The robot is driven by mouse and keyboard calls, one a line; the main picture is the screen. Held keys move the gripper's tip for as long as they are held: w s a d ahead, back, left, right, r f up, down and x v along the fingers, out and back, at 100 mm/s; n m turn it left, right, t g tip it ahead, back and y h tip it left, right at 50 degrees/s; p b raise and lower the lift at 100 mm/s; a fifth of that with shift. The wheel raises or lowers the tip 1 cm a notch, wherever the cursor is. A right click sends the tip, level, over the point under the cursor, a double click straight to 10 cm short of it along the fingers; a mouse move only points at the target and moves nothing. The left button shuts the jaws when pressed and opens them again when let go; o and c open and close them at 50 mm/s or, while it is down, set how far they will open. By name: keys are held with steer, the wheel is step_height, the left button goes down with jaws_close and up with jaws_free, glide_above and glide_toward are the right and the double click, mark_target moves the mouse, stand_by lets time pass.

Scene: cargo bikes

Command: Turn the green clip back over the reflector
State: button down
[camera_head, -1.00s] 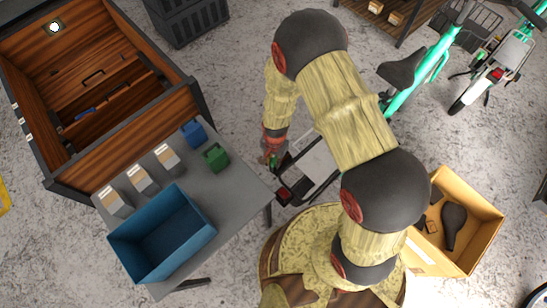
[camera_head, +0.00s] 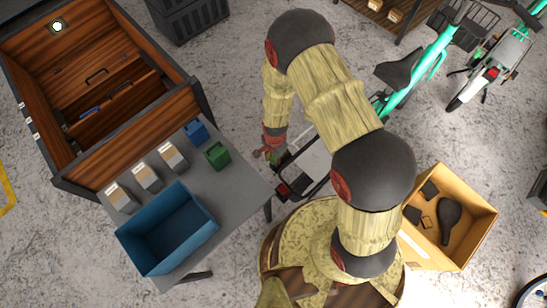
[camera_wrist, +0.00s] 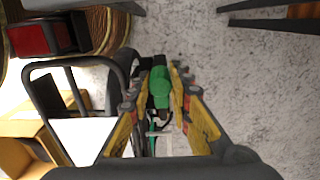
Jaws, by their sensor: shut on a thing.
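The green clip (camera_wrist: 161,86) is between the two yellow fingers of my gripper (camera_wrist: 160,74) in the wrist view, and the fingers are shut on it. In the head view my gripper (camera_head: 267,153) is at the rear rack of a bike (camera_head: 305,170), and only a little green shows beside it. The red reflector (camera_wrist: 38,38) is at the upper left of the wrist view, apart from the clip. It also shows in the head view as a small red spot (camera_head: 283,189) at the rack's end. The clip's mount is mostly hidden.
An open carton (camera_head: 478,232) lies at right.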

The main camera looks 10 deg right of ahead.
mark_target(274, 157)
steer(key=c, duration=1.7)
jaws_free()
steer(key=shift+o, duration=0.4)
step_height(274, 157, up, 12)
steer(key=shift+d, duration=0.15)
steer(key=shift+w, duration=0.15)
